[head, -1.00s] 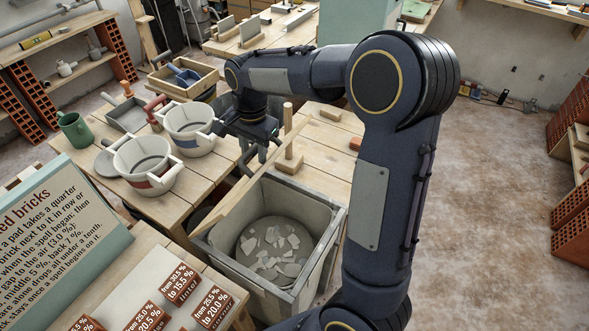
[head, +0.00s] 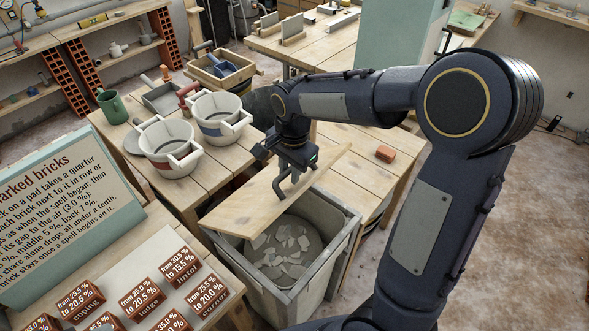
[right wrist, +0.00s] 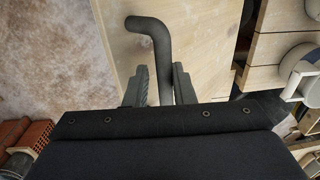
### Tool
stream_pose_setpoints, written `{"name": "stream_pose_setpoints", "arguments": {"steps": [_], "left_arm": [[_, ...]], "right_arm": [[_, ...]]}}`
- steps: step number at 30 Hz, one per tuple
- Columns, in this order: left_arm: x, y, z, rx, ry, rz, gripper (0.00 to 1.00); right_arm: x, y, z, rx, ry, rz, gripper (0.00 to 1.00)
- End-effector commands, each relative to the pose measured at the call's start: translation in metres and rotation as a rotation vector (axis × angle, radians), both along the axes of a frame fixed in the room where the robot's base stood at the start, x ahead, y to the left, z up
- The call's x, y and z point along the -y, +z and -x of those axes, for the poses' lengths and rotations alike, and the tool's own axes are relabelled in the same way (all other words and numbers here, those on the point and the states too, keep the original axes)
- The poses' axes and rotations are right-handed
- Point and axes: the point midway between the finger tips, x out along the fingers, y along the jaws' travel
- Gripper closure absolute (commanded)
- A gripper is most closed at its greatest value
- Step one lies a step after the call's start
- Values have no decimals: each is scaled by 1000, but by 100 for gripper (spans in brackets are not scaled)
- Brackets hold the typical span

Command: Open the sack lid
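The lid is a pale wooden board (head: 243,211), held tilted over the far left side of a grey open-topped bin (head: 346,212). The bin's inside shows, with broken pale pieces (head: 287,244) at the bottom. My right gripper (head: 287,192) is at the lid's face. In the right wrist view, a dark bent handle (right wrist: 150,28) stands on the board, and the right gripper's fingers (right wrist: 161,85) are closed around its bar. The lid's hinge side cannot be made out. No sack as such shows. My left gripper is not in view.
Two white buckets (head: 170,147) (head: 220,118) stand on the wooden table left of the lid. A red brick (head: 385,154) lies on the table behind the bin. A sign board (head: 65,225) and labelled bricks (head: 182,268) are at front left. Floor at right is clear.

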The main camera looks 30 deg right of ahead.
Motion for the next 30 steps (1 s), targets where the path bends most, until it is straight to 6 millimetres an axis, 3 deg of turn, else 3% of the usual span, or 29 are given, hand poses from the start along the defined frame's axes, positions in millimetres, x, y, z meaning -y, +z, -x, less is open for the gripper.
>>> {"name": "stream_pose_setpoints", "arguments": {"steps": [1, 5, 12, 18, 30], "left_arm": [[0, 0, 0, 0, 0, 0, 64], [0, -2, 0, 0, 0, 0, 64], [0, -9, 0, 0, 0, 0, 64], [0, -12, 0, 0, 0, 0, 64], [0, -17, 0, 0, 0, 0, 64]], "right_arm": [[2, 5, 1, 17, 11, -7, 85], [10, 26, 9, 109, 103, -40, 100], [9, 49, 98, 271, 441, -118, 100], [-2, 51, 149, 400, 671, -99, 100], [-20, 35, 205, 557, 941, -3, 100]]}}
